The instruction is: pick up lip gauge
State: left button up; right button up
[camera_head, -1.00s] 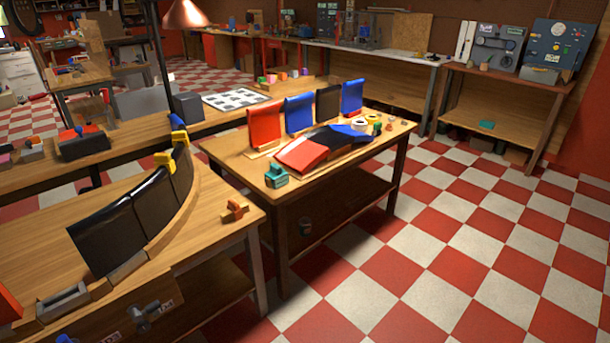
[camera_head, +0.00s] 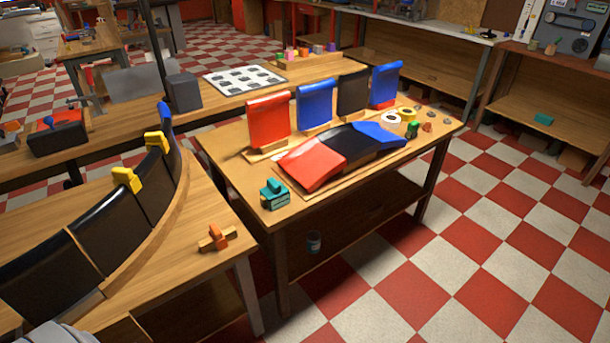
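I cannot tell for certain which object is the lip gauge. A small orange and wooden cross-shaped piece (camera_head: 218,238) lies near the right edge of the left bench (camera_head: 185,275). A teal block-like tool (camera_head: 273,193) sits on the front left corner of the middle table (camera_head: 345,200). Neither gripper is in view. A grey rounded part at the bottom left edge may be mine.
A curved row of black panels (camera_head: 108,235) with yellow clamps (camera_head: 127,179) stands on the left bench. Red, black and blue curved panels (camera_head: 312,165) lie on the middle table, with upright panels (camera_head: 269,121) behind. The checkered floor (camera_head: 450,270) at right is clear.

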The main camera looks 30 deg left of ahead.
aim_at(276, 194)
jog(key=u, duration=0.3)
jog(key=i, duration=0.95)
jog(key=u, duration=0.7)
